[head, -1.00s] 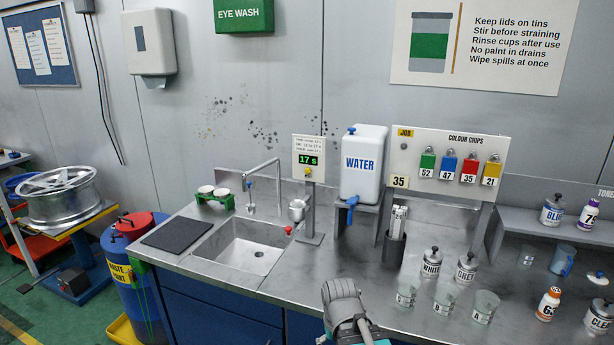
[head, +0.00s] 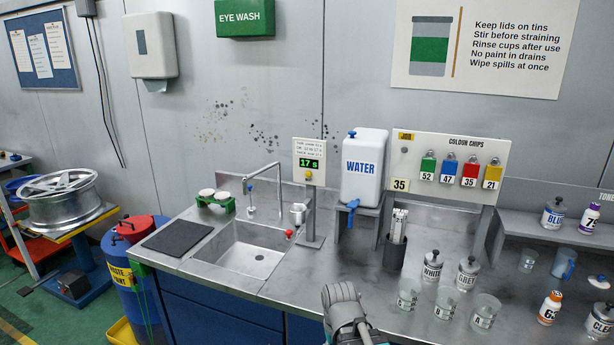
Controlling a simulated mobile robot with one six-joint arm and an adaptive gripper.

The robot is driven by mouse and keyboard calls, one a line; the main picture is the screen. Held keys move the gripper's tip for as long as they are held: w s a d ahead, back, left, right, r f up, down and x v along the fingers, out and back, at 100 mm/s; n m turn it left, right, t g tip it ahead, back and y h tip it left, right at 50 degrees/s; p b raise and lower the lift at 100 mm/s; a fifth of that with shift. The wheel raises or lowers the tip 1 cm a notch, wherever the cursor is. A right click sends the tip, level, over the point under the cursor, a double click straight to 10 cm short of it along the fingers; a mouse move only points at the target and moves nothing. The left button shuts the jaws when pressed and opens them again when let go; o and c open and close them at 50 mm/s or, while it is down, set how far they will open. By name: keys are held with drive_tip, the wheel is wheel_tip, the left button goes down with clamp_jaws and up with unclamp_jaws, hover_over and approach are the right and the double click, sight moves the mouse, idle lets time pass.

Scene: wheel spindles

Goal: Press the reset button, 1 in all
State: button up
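A timer panel (head: 309,155) stands on a grey post behind the sink's right side. Its green display (head: 309,163) reads 17 s, with small print above it too fine to read. A small yellow button (head: 308,174) sits below the display; I take it for the reset button. A red knob (head: 289,233) is at the sink's right edge. My grey arm (head: 343,308) comes in at the bottom middle, in front of the counter and well apart from the panel. The fingertips of my gripper cannot be made out.
The sink (head: 246,250) and tap (head: 264,180) are left of the post, with a metal cup (head: 298,213) beside it. The water tank (head: 363,167) stands right of the panel. Glass cups (head: 446,301) and tins (head: 432,266) stand at right. The counter between sink and cups is clear.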

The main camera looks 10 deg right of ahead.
clamp_jaws()
idle(1.1)
